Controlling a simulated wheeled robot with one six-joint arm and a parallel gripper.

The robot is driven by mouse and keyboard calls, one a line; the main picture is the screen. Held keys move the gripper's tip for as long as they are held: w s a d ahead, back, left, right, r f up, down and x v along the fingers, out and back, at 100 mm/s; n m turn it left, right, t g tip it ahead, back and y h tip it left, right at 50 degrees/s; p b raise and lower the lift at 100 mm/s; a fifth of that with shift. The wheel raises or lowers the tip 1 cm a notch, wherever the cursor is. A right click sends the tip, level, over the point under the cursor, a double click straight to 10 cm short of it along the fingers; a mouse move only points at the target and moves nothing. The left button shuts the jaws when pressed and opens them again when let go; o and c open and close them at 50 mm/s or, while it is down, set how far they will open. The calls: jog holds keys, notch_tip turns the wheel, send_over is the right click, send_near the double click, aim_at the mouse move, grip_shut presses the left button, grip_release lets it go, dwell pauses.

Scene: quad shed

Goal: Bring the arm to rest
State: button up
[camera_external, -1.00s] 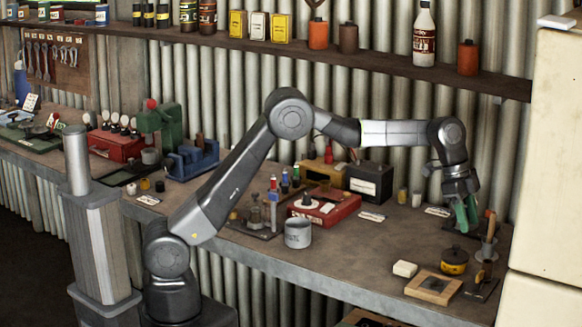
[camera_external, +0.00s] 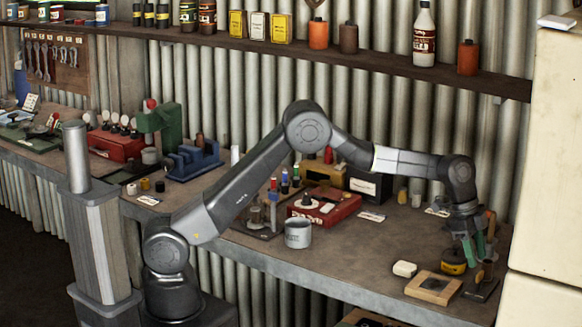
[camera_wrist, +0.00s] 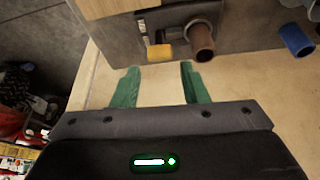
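My arm reaches out over the right end of the workbench (camera_external: 370,262), its elbow raised and its wrist bent downward. My gripper (camera_external: 474,252) has green fingers pointing down beside the yellow-and-black tin (camera_external: 452,262) and a small dark stand (camera_external: 483,288). In the wrist view my gripper (camera_wrist: 160,78) shows two green fingers set apart with a bare surface between them, so it is open and empty. I cannot tell whether a finger touches the tin or the stand.
A pale cabinet (camera_external: 545,170) stands close at the right. A grey can (camera_external: 298,234) and red box (camera_external: 325,206) are mid-bench. A shelf (camera_external: 400,66) runs above.

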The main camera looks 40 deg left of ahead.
aim_at(480, 272)
jog(key=x, duration=0.4)
jog(key=shift+p, duration=0.3)
jog(key=shift+f, duration=0.15)
